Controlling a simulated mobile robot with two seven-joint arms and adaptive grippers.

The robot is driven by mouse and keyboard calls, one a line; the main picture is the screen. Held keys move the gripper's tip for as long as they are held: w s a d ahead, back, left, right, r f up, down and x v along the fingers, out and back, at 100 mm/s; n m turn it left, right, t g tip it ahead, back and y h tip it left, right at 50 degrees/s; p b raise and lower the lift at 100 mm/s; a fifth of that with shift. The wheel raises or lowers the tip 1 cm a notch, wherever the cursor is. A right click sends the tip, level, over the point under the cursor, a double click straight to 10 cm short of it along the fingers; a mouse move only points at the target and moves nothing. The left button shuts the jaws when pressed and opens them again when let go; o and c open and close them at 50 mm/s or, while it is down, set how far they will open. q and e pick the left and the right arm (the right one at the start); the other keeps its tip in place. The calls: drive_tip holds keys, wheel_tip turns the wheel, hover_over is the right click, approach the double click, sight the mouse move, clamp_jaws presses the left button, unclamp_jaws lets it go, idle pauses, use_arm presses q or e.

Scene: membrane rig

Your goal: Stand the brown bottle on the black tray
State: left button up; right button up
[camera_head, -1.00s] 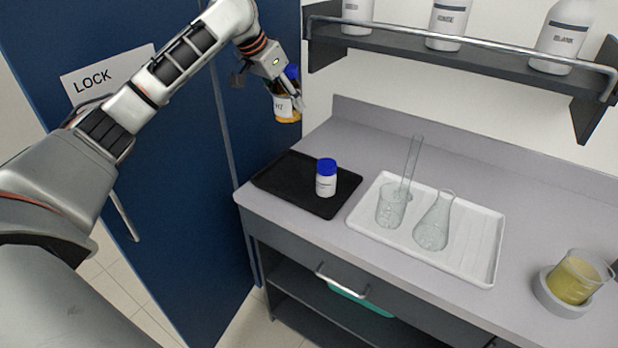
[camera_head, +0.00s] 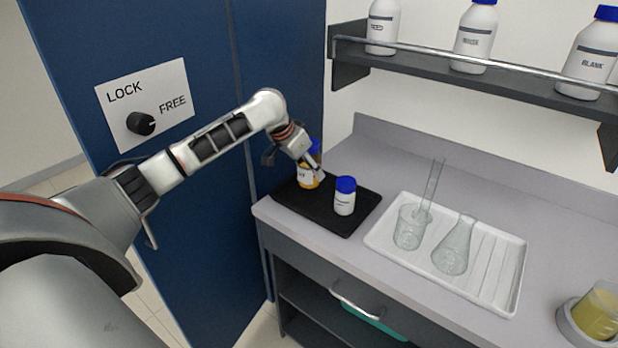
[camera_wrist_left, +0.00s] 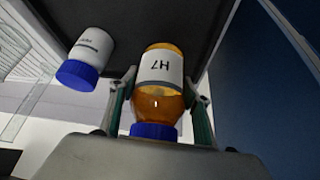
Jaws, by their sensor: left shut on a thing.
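The brown bottle (camera_head: 308,180) has a blue cap and a white label. It is upright in my left gripper (camera_head: 316,166), over or on the left part of the black tray (camera_head: 326,218); I cannot tell whether its base touches. In the left wrist view the brown bottle (camera_wrist_left: 160,75), label reading H7, sits between both fingers of the left gripper (camera_wrist_left: 160,108), with the black tray (camera_wrist_left: 205,20) beyond it. My right gripper is in neither view.
A white bottle with a blue cap (camera_head: 344,197) stands on the black tray, right of the brown bottle. A white tray (camera_head: 500,262) with a beaker (camera_head: 408,228) and a flask (camera_head: 453,248) is farther right. A shelf (camera_head: 420,62) with bottles hangs above. Blue cabinet (camera_head: 215,210) at left.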

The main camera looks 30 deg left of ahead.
use_arm(q)
drive_tip(key=shift+f, duration=1.7)
drive_tip(key=shift+f, duration=0.1)
drive_tip(key=o, duration=1.4)
drive_tip(key=shift+o, duration=0.2)
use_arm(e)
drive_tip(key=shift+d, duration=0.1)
